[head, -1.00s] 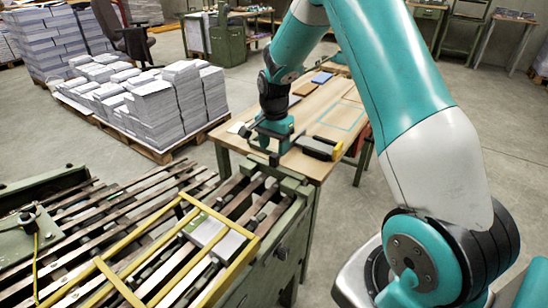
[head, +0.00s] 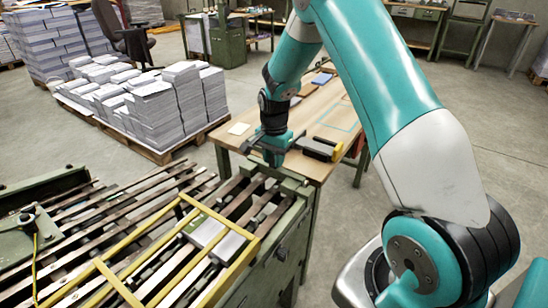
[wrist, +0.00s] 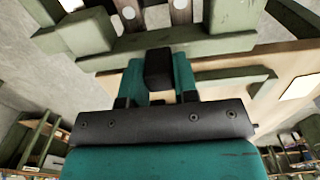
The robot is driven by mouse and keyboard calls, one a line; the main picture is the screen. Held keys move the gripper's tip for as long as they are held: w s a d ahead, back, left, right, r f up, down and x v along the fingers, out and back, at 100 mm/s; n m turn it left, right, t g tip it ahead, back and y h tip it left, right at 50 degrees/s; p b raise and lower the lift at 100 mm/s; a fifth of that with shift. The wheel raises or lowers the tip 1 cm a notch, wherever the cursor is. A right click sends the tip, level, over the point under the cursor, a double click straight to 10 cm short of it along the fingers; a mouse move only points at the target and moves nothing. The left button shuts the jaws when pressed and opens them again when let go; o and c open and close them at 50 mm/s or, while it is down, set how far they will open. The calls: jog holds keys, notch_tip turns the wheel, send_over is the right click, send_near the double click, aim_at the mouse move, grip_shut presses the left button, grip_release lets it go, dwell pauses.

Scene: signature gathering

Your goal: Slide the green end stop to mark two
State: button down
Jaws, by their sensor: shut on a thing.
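The green end stop (head: 280,177) is a bar across the right end of the slatted feed table. It also shows in the wrist view as a long green bar (wrist: 220,46) just ahead of my gripper. My gripper (head: 272,160) points down at the bar in the head view. In the wrist view its teal fingers (wrist: 160,78) are closed on a black block (wrist: 158,68) that looks like the stop's grip. Whether that block joins the bar is hard to see. I cannot make out any numbered marks, so mark two cannot be placed.
Behind stands a wooden table (head: 318,112) with a yellow-and-black tool (head: 322,149) close to my gripper. A pallet of paper stacks (head: 150,115) stands at the left.

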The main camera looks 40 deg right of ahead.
jog(key=shift+s+a, duration=0.3)
jog(key=shift+a, duration=0.55)
jog(key=shift+s+a, duration=0.3)
jog(key=shift+a, duration=0.5)
jog(key=c, duration=0.9)
grip_release()
jog(key=shift+a, duration=0.15)
notch_tip(320, 180, up, 18)
jog(key=shift+f+p, duration=0.25)
jog(key=shift+p, duration=0.4)
